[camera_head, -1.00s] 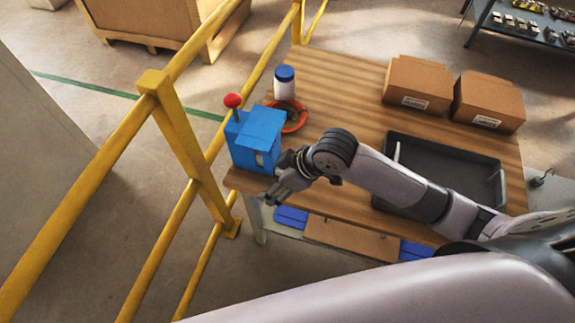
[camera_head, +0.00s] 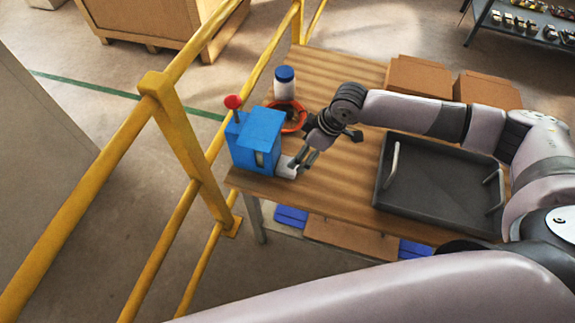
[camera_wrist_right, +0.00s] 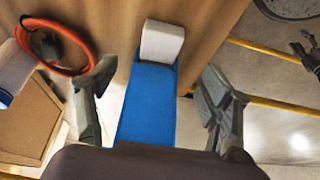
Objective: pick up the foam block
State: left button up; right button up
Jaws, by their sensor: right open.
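The foam block looks to be the small white block (camera_head: 287,168) at the foot of the blue machine (camera_head: 256,140), near the table's front left corner. In the right wrist view the white block (camera_wrist_right: 162,41) lies at the end of the blue machine (camera_wrist_right: 148,105). My right gripper (camera_head: 304,162) is open and empty, just right of the block. In the right wrist view its fingers (camera_wrist_right: 155,92) stand on either side of the blue machine, with the white block beyond them.
A red-orange coil (camera_head: 295,117) and a white bottle with a blue lid (camera_head: 285,84) stand behind the machine. A black tray (camera_head: 432,195) and two cardboard boxes (camera_head: 420,77) are to the right. A yellow railing (camera_head: 180,140) runs along the table's left side.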

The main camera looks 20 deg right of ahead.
aim_at(282, 170)
jog(key=p+x, duration=0.1)
jog(key=x, duration=0.8)
jog(key=shift+w+a+f, duration=0.15)
jog(key=shift+a+f, duration=0.1)
jog(key=shift+c, duration=0.5)
jog(key=c, duration=0.7)
jog(key=shift+c, duration=0.2)
jog(key=shift+d+r, duration=0.1)
jog(key=shift+r, duration=0.05)
